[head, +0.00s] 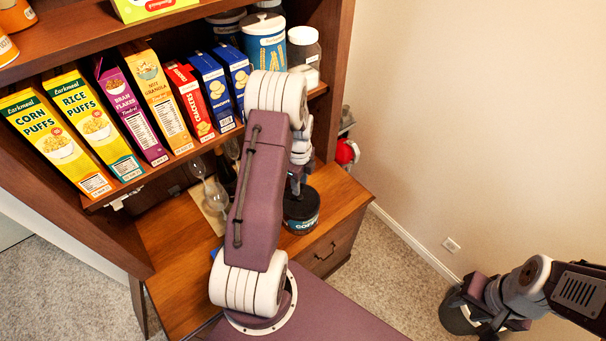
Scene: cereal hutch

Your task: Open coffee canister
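The coffee canister (302,224), dark with a pale "COFFEE" label, stands upright on the lower wooden counter near its right end. My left arm reaches across the middle of the head view and hides part of the canister. My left gripper (297,184) points down right at the canister's top. Its fingertips are mostly hidden, so I cannot tell whether they grip the lid. My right gripper (486,312) is low at the right, away from the hutch, and its fingers are not clear.
A shelf above the counter holds a row of cereal and cracker boxes (124,112) and several canisters (264,46). Glasses (215,192) stand on the counter left of my arm. A dark round object (455,316) is by my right gripper. The floor between is clear.

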